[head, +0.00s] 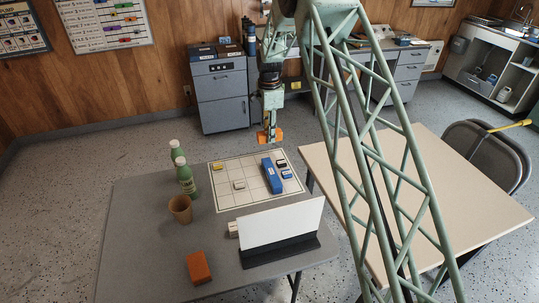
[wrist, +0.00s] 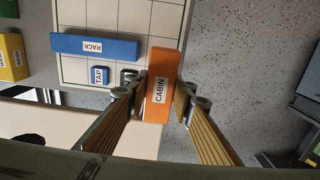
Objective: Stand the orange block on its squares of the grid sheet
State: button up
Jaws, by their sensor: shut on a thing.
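My gripper (head: 269,129) is shut on an orange block (head: 270,137), held at the far edge of the grid sheet (head: 226,200). In the wrist view the block (wrist: 158,92) is labelled CABIN and sits between the two fingers of my gripper (wrist: 162,100). It appears to be above the sheet's edge there, with speckled floor beyond it. A long blue block labelled RACK (wrist: 94,46) and a small blue block labelled TAP (wrist: 99,75) lie on the sheet (wrist: 133,12). The long blue block (head: 271,176) also shows in the head view.
The grey table (head: 140,220) also carries two green bottles (head: 185,178), a brown cup (head: 180,208), another orange block (head: 199,267) and a white upright panel (head: 280,228).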

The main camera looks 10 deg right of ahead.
jog(key=shift+f+b, duration=0.4)
jog(key=shift+f, duration=2.45)
jog(key=shift+f+b, duration=0.3)
jog(key=shift+f, duration=1.6)
jog(key=shift+f, duration=0.1)
jog(key=o, duration=0.9)
notch_tip(320, 180, up, 12)
jog(key=shift+f+p, duration=0.15)
jog(key=shift+p, duration=0.8)
jog(key=shift+r, duration=0.3)
